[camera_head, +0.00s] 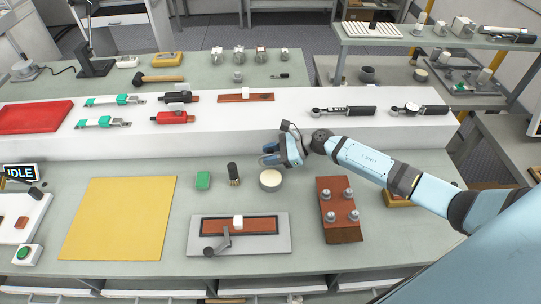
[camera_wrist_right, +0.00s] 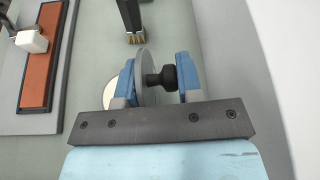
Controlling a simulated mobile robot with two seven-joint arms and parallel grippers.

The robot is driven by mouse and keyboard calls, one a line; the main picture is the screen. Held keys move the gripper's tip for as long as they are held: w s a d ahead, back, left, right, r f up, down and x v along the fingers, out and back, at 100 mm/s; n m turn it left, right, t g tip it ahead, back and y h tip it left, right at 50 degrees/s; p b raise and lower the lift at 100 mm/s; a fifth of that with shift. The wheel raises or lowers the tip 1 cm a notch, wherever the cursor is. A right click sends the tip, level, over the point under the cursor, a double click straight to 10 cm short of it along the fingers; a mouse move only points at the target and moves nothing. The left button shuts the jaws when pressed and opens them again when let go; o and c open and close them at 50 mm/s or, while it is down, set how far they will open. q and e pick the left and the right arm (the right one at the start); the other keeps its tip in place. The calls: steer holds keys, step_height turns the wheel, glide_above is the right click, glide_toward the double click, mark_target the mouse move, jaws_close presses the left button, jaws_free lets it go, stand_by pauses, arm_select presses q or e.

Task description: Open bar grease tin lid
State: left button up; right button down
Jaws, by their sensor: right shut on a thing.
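The bar grease tin (camera_head: 270,181) stands on the bench with its top uncovered and cream-coloured grease showing. In the right wrist view, part of the tin (camera_wrist_right: 109,91) shows behind the left finger. My right gripper (camera_head: 284,152) is just above and behind the tin. It is shut on the lid, a grey disc (camera_wrist_right: 147,72) with a black knob (camera_wrist_right: 161,80), held on edge between the blue fingers. The lid is clear of the tin. In the head view the lid is hard to make out. My left gripper is not in view.
In front is a grey plate with a brown strip (camera_head: 284,248); to the right, a brown block with metal posts (camera_head: 338,224). Behind is a raised white shelf (camera_head: 240,132) carrying tools. A yellow mat (camera_head: 120,215) lies left.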

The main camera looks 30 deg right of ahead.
steer(key=shift+w+d+r, duration=0.15)
steer(key=shift+w+r, duration=0.15)
steer(key=shift+r, duration=0.1)
steer(key=c, duration=0.9)
jaws_free()
steer(key=shift+f, duration=0.25)
steer(key=shift+b+v, duration=1.7)
steer(key=shift+v, duration=5.2)
steer(key=shift+s, duration=0.1)
